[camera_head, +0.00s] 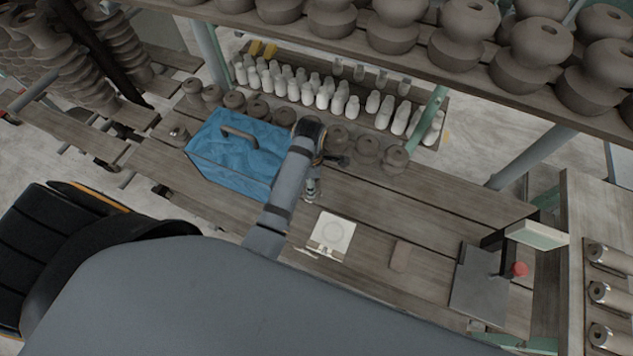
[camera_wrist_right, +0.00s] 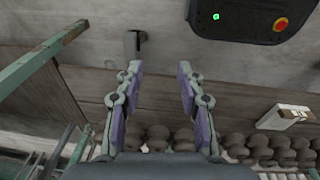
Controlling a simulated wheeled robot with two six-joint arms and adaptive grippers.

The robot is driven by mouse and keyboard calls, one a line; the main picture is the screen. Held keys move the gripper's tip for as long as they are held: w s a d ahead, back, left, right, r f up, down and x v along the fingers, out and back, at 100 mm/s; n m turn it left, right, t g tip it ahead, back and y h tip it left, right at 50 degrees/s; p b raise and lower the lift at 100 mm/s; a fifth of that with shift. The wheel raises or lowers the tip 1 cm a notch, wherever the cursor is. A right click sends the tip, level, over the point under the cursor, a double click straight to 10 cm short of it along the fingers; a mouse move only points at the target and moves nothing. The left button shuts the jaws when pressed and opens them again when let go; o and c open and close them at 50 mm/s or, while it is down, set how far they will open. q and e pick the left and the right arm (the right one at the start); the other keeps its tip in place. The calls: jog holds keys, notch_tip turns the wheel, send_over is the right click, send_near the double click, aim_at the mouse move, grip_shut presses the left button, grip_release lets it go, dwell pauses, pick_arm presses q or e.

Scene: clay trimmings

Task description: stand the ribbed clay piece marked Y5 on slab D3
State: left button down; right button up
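No Y5 or D3 mark is readable. A pale square slab (camera_head: 333,232) with a faint round outline lies flat on the bench. A small brown flat piece (camera_head: 400,257) lies to its right; I see no clear ribs on it. The ribbed piece cannot be picked out for certain.
A blue box (camera_head: 238,150) with a handle stands left of my arm. Rounded clay pots (camera_head: 395,158) line the bench's back edge. White bottle-like pieces (camera_head: 290,85) stand behind. A dark plate device with a red knob (camera_head: 519,269) is at right. A shelf of pots (camera_head: 455,48) overhangs.

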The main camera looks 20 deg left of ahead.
pick_arm(q)
jog(key=shift+w+d+f, duration=0.2)
jog(key=shift+w+f, duration=0.4)
jog(key=shift+f, duration=0.2)
jog(key=shift+w+d+f, duration=0.15)
jog(key=shift+f, duration=0.1)
jog(key=shift+w+f, duration=0.25)
notch_tip(320, 180, down, 2)
jog(key=shift+f+p, duration=0.25)
jog(key=shift+p, duration=0.2)
jog(key=shift+f, duration=0.2)
pick_arm(e)
jog(key=shift+s+d+r, duration=0.25)
jog(key=shift+s+r, duration=0.3)
jog(key=shift+s, duration=0.15)
pick_arm(q)
jog(key=shift+s, duration=0.1)
jog(key=shift+c, duration=2.3)
grip_release()
jog(key=shift+f, duration=0.15)
